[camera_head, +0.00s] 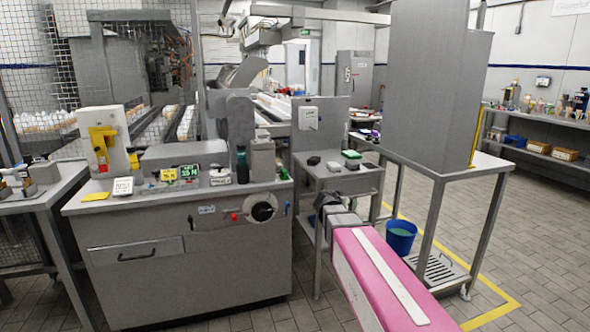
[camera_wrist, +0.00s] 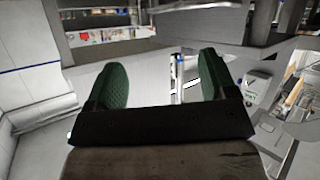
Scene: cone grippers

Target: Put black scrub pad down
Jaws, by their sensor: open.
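My gripper (camera_wrist: 163,80) shows in the wrist view with its two green textured fingers spread wide apart. It is open, and I see nothing held between the fingers. In the head view my gripper (camera_head: 326,202) is a small dark shape beyond the pink arm, at the near side of a small grey side table (camera_head: 335,180). A small black block (camera_head: 313,160) lies on that table and may be the black scrub pad; it is too small to be sure. The gripper appears apart from it. No black pad is clear in the wrist view.
A green-and-black item (camera_head: 351,154) and a small light item (camera_head: 333,166) also lie on the side table. A grey machine cabinet (camera_head: 190,245) stands to the left. A tall grey housing (camera_head: 430,90) stands to the right. A blue bucket (camera_head: 400,237) is beneath it.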

